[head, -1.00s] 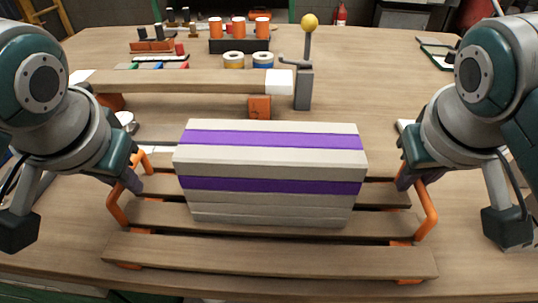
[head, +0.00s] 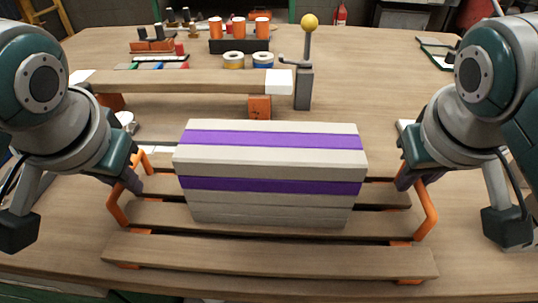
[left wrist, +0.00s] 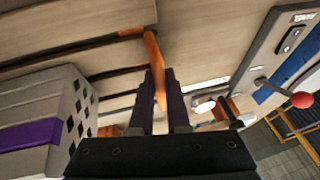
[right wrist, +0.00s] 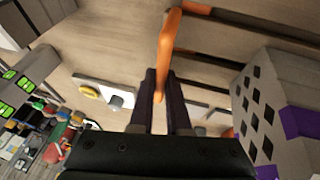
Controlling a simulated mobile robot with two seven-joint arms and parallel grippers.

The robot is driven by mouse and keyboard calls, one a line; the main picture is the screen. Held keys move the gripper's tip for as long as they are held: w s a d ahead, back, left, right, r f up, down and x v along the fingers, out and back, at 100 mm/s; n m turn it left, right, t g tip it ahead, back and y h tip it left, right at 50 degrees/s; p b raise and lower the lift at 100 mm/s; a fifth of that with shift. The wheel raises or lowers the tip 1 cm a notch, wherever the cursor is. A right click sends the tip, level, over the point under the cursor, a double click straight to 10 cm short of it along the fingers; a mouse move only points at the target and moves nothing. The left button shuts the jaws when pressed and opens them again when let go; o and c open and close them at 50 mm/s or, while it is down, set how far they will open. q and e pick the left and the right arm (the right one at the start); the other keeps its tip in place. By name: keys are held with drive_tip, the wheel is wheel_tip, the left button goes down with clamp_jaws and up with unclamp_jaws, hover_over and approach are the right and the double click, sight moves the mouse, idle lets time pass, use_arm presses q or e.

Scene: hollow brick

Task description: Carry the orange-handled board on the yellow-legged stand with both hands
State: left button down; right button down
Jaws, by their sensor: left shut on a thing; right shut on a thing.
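The slatted wooden board (head: 270,255) with orange handles lies over the near part of the table, level as far as I can see. I cannot tell whether it touches the table. A grey block with purple bands (head: 270,165) rests on its middle. My left gripper (head: 130,183) is shut on the left orange handle (head: 115,207), which runs between its fingers in the left wrist view (left wrist: 152,60). My right gripper (head: 406,180) is shut on the right orange handle (head: 431,215), which also shows in the right wrist view (right wrist: 166,50). I cannot make out the yellow-legged stand in the head view.
Behind the board are a raised wooden beam (head: 180,82), a lever with a yellow knob (head: 309,22), tape rolls (head: 234,60) and orange spools (head: 238,27). The wooden table (head: 370,80) is mostly clear at the back right.

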use_arm(q)
drive_tip(key=shift+r, duration=0.2)
use_arm(e)
drive_tip(key=shift+r, duration=0.2)
